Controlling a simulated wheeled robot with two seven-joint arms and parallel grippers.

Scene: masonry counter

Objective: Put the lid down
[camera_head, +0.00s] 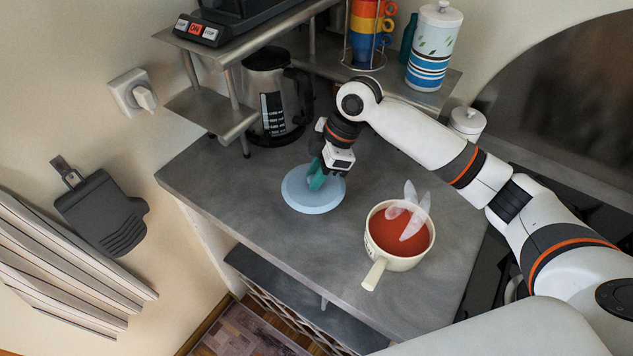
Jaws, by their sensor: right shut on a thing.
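The lid is a light blue disc (313,200) near the left part of the grey counter. My right gripper (315,178) comes down over it from the upper right and is shut on it at its middle, where a teal part shows between the fingers and the disc. The lid looks level and is at or just above the counter top; I cannot tell if it touches. My left gripper is not in view.
A cream pot (398,262) with red sauce and pale pieces in it stands right of the lid, its handle towards the front. A white lidded jar (467,122) is at the back right. Counter (290,245) in front of the lid is bare.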

